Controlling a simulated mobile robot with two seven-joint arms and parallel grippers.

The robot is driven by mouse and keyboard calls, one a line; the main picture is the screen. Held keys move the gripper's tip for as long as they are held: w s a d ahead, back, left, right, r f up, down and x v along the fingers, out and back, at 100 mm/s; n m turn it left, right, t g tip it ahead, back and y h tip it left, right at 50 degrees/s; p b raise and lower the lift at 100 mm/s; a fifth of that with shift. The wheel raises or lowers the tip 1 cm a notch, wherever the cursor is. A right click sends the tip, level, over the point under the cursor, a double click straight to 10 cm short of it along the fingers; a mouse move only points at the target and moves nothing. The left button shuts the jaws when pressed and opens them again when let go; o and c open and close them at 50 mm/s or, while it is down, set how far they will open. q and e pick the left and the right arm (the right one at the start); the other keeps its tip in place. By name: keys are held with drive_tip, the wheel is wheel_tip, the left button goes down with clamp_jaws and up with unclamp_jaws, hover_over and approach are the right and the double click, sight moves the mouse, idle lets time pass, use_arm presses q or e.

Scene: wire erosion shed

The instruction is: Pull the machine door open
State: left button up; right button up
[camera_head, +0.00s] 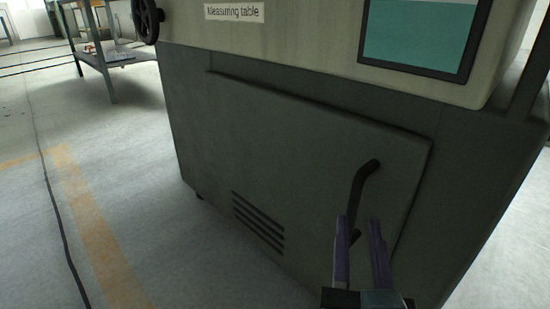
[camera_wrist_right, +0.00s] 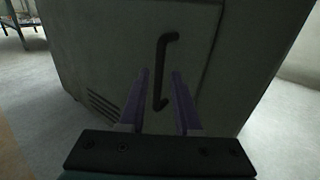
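The machine door (camera_head: 300,150) is a dark grey panel with a vent slot group at its lower left. It looks shut, flush with the machine front. Its dark bar handle (camera_head: 364,185) stands near the right edge of the door. My right gripper (camera_head: 360,222) is open, its two purple fingers pointing at the handle's lower part. In the right wrist view the handle (camera_wrist_right: 160,72) stands upright between and beyond the fingertips (camera_wrist_right: 159,74); whether its lower end lies between the fingers I cannot tell. My left gripper is not in view.
The machine has a light upper body with a "Measuring table" label (camera_head: 234,12), a teal screen (camera_head: 420,32) and a black handwheel (camera_head: 147,20). A metal shelf table (camera_head: 105,60) stands at the back left. A cable (camera_head: 58,215) runs along the open floor at left.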

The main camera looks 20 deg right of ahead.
sight(356, 200)
drive_tip(key=x, duration=0.1)
drive_tip(key=b+x, duration=0.1)
drive_tip(key=shift+w+d+f, duration=0.15)
drive_tip(key=shift+w+f, duration=0.05)
drive_tip(key=b+x, duration=0.1)
drive_tip(key=x, duration=0.3)
drive_tip(key=shift+w+d+r, duration=0.15)
drive_tip(key=shift+w+r, duration=0.05)
drive_tip(key=shift+w, duration=0.05)
drive_tip(key=shift+w+d, duration=0.1)
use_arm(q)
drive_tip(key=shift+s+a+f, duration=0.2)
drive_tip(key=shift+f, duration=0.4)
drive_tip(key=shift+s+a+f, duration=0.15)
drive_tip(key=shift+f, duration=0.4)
use_arm(e)
drive_tip(key=shift+c, duration=1.3)
clamp_jaws()
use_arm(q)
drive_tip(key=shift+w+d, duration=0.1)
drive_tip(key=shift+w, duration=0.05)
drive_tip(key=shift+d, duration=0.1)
